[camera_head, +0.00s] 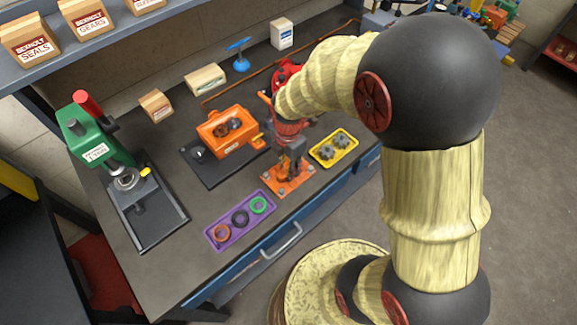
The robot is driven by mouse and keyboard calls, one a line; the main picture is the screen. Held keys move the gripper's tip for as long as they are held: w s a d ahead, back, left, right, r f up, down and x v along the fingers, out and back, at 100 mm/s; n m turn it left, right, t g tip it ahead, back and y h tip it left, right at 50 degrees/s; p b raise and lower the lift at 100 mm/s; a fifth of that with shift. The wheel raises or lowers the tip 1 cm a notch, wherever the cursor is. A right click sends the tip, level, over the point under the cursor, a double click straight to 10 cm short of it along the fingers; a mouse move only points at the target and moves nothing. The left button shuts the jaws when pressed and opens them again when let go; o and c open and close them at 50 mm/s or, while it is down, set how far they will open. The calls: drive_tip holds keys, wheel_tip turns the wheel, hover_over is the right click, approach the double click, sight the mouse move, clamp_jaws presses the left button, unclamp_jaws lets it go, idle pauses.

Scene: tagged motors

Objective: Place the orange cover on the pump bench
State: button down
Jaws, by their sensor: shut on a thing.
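The orange cover (272,188) is a flat orange plate with grey bolt-like studs near its corners, at the front middle of the bench. My gripper (289,172) is over the plate, pointing down, and is shut on its middle part. The gripper hides the centre of the cover. I cannot tell whether the cover touches the bench top. The dark bench (180,265) has a blue front with a handle. On it, left of the gripper, an orange open-topped housing (232,146) with round copper-coloured parts inside sits on a black base (218,176).
A purple tray (228,241) with several rings lies left of the cover. A yellow tray (350,152) with grey gears lies right. A green press (95,140) stands at left. Small boxes (157,105) and a blue stand (240,62) are behind. Bare bench shows between purple tray and press.

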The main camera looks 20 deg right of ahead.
drive_tip(key=c, duration=1.5)
unclamp_jaws()
drive_tip(key=shift+o, duration=0.2)
drive_tip(key=shift+r, duration=0.1)
wheel_tip(320, 180, up, 12)
drive_tip(key=p, duration=0.3)
drive_tip(key=s+r+m+t, duration=0.5)
drive_tip(key=s+r+m, duration=0.8)
drive_tip(key=m, duration=0.8)
wheel_tip(320, 180, up, 3)
drive_tip(key=shift+s+r+m+t, duration=0.15)
drive_tip(key=shift+m+t, duration=0.15)
drive_tip(key=shift+a, duration=0.1)
drive_tip(key=shift+f+b, duration=1.2)
drive_tip(key=shift+b, duration=0.1)
